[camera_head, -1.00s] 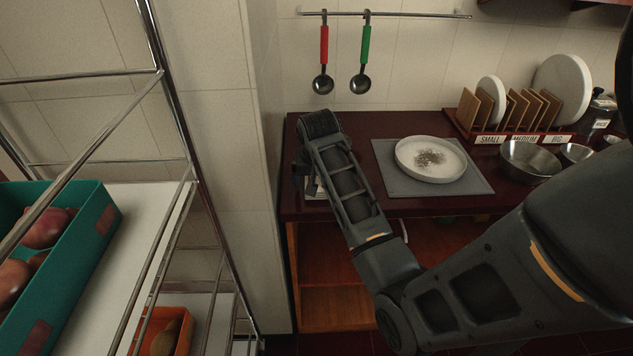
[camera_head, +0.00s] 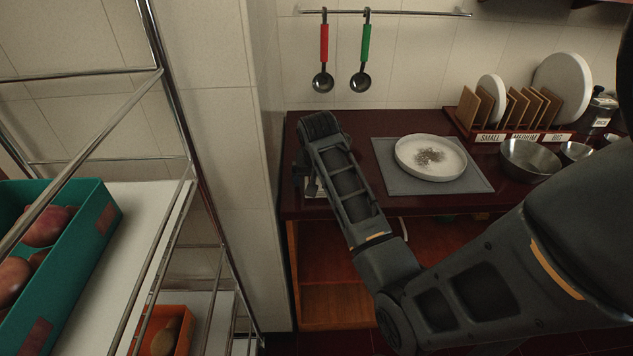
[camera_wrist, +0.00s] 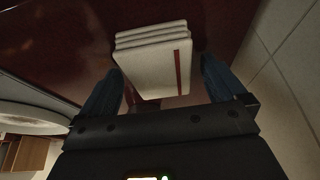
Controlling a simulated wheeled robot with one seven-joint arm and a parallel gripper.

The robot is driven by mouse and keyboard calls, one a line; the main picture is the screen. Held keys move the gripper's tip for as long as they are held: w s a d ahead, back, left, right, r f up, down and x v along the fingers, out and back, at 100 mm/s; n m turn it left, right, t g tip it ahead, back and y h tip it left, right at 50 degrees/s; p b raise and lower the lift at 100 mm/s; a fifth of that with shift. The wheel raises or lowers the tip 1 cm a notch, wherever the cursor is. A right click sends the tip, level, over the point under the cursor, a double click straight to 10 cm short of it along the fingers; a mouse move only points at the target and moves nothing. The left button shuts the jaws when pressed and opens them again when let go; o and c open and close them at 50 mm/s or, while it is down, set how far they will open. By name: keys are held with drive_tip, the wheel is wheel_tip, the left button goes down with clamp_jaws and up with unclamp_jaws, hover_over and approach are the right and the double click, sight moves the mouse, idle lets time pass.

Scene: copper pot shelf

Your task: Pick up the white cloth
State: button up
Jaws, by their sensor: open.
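The white cloth (camera_wrist: 153,60) is a folded stack with a red stripe along one side. In the wrist view it lies on the dark red counter, in front of my gripper. My gripper (camera_wrist: 160,78) is open, with one blue-grey finger on each side of the near part of the cloth. I cannot tell whether the fingers touch it. In the head view only a small pale part of the cloth (camera_head: 312,187) shows beside my wrist at the counter's left end. My arm hides the rest of it and the fingers.
A white plate (camera_head: 430,157) with dark specks sits on a grey mat (camera_head: 393,182) right of my arm. A rack (camera_head: 466,132) of boards and metal bowls (camera_head: 530,158) stand farther right. A tiled wall (camera_head: 228,170) closes the left side, beside a wire shelf with a green crate (camera_head: 75,262).

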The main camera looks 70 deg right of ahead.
drive_tip(key=c, duration=1.1)
drive_tip(key=shift+o, duration=0.2)
drive_tip(key=shift+r, duration=0.45)
wheel_tip(320, 180, up, 4)
drive_tip(key=shift+s+b, duration=0.15)
drive_tip(key=shift+b, duration=0.3)
drive_tip(key=s+a+r, duration=0.4)
drive_tip(key=s+r, duration=0.2)
drive_tip(key=s, duration=0.4)
drive_tip(key=shift+s+a+r+b, duration=0.2)
drive_tip(key=shift+a+r+b, duration=0.1)
drive_tip(key=shift+a+b, duration=0.1)
